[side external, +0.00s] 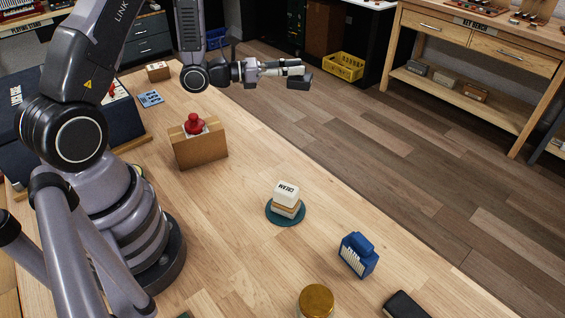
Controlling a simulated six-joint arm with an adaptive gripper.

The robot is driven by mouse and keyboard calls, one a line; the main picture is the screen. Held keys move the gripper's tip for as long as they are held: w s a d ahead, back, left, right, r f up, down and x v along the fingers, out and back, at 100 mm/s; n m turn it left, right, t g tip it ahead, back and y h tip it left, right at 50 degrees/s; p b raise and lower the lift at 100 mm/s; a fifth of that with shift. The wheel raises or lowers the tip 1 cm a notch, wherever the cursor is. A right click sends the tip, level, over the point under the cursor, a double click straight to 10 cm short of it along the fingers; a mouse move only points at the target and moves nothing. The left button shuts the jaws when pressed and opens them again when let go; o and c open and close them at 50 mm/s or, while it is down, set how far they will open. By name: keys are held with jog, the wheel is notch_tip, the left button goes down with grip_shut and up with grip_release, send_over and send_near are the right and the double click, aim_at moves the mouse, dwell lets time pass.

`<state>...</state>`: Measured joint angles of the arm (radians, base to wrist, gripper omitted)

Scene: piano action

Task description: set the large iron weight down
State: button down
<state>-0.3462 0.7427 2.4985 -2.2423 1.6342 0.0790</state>
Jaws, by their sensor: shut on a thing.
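The block is held in the air, apart from the bench top. The fingers and block are small here, so the exact grip is hard to make out. A white-topped block with dark lettering (287,193) stands on a round green pad (270,211) at mid-bench.
A cardboard box (205,152) holds a red knobbed thing (194,124). A blue object (357,255), a gold-lidded jar (316,300) and a black case (405,305) lie nearer. The wooden bench (235,240) has clear space around the pad. The key bench (480,50) stands beyond the floor.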

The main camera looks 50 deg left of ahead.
jog(key=s+d+r+m+g+h, duration=0.1)
jog(key=s+d+m+g+h, duration=0.7)
jog(key=s+d+m+g, duration=0.9)
jog(key=s+a+m+g+y, duration=1.3)
jog(key=g+y, duration=0.3)
jog(key=y, duration=0.2)
jog(key=w+a+f+m+t+y, duration=0.1)
jog(key=w+a+m+t+y, duration=0.6)
jog(key=m+y, duration=0.5)
jog(key=w+m+t+y, duration=0.6)
jog(key=w+t, duration=0.4)
jog(key=t, duration=0.1)
notch_tip(320, 180, down, 11)
jog(key=a, duration=0.1)
jog(key=w+f, duration=0.3)
jog(key=w, duration=0.1)
jog(key=w+a+f, duration=0.1)
jog(key=w+f, duration=0.2)
jog(key=w, duration=0.1)
jog(key=w+f, duration=0.3)
jog(key=w, duration=0.2)
jog(key=shift+a+f, duration=0.15)
jog(key=shift+w+f, duration=0.15)
jog(key=shift+f, duration=0.05)
jog(key=f, duration=0.3)
jog(key=shift+w, duration=0.25)
jog(key=shift+f, duration=0.35)
